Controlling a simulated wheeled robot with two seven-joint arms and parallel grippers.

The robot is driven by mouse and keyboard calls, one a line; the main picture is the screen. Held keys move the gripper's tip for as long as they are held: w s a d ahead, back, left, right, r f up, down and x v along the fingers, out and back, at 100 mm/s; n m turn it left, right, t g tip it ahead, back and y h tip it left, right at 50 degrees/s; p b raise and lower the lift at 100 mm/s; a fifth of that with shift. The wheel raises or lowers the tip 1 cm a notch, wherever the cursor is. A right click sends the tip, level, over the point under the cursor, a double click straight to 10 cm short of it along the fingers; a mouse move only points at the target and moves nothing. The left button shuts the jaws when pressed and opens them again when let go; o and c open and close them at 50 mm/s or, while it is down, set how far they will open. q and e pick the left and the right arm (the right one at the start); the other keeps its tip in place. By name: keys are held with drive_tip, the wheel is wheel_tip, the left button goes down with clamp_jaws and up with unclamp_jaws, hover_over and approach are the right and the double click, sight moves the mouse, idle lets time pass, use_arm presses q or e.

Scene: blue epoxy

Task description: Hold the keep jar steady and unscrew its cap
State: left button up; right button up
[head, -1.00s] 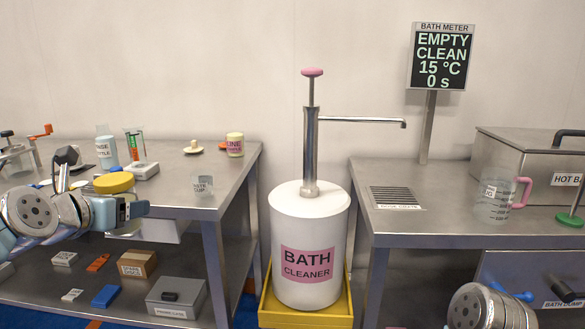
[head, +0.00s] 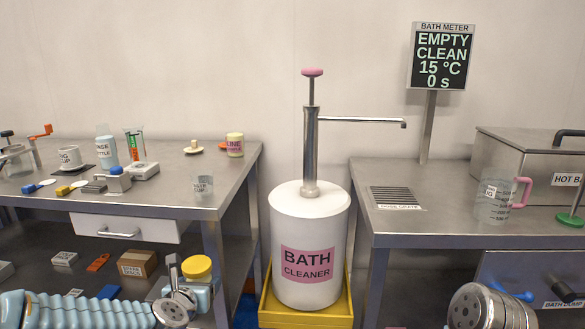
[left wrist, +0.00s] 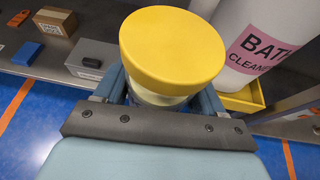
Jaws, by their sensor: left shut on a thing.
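The keep jar (left wrist: 158,98) is a clear jar with a wide yellow cap (left wrist: 172,45) on top. My left gripper (left wrist: 160,100) is shut around the jar's body below the cap. In the head view the yellow cap (head: 197,267) shows above my left gripper (head: 199,284), low in front of the left bench. Most of the jar's body is hidden by the gripper. Part of my right arm (head: 478,308) shows at the lower right, but its fingers cannot be made out.
The left bench (head: 165,192) carries cups, bottles and small blocks; its lower shelf holds boxes. A white bath cleaner drum (head: 308,225) with a pump stands in a yellow tray (head: 277,317) between the benches. The right bench (head: 450,228) holds a jug (head: 494,203) and steel bath (head: 515,160).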

use_arm(q)
drive_tip(key=f, duration=0.1)
drive_tip(key=w+d+f, duration=0.1)
drive_tip(key=d+f, duration=0.1)
drive_tip(key=f, duration=0.1)
drive_tip(key=shift+w+f, duration=0.1)
drive_tip(key=shift+w, duration=0.1)
drive_tip(key=shift+s+d, duration=0.1)
drive_tip(key=shift+a+r, duration=0.25)
drive_tip(key=shift+a, duration=0.05)
